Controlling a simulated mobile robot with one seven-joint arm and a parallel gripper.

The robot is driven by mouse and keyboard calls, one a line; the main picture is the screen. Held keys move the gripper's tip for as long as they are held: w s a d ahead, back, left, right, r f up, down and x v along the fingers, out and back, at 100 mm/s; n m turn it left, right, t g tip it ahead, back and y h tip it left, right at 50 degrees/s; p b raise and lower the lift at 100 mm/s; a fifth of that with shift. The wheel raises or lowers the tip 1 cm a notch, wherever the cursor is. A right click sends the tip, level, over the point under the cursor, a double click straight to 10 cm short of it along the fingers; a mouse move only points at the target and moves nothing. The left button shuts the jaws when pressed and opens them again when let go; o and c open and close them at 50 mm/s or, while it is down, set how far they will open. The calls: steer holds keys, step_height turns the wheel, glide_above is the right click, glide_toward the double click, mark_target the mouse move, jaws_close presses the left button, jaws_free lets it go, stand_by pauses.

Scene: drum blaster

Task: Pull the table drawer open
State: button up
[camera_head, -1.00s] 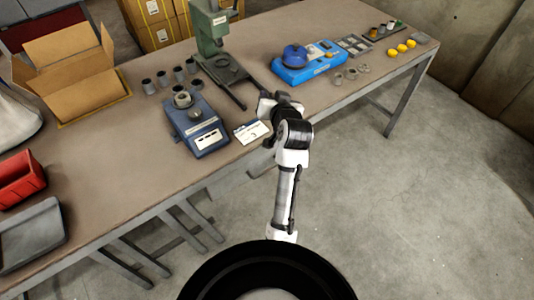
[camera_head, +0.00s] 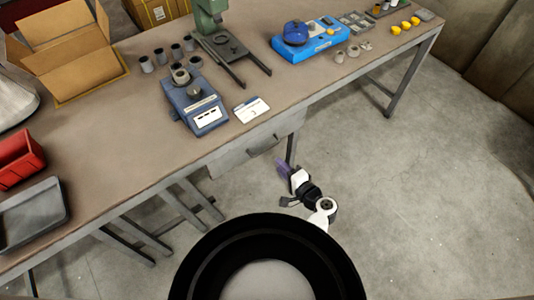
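The table drawer (camera_head: 236,158) is a grey metal front under the near edge of the brown worktable. It looks level with the table edge, with no gap seen above it. A dark bar handle (camera_head: 264,146) is on its front. My gripper (camera_head: 281,185) is below the tabletop height, to the lower right of the handle and apart from it. Its two fingers look spread, with nothing between them. The inside of the drawer is hidden.
The worktable (camera_head: 130,150) carries a blue-grey device (camera_head: 195,105), a white card (camera_head: 252,110), a green press (camera_head: 212,25) and a blue machine (camera_head: 305,40). The floor (camera_head: 420,200) at right is clear.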

steer(key=b+x, duration=0.1)
steer(key=x, duration=0.8)
steer(key=shift+b, duration=0.3)
jaws_close()
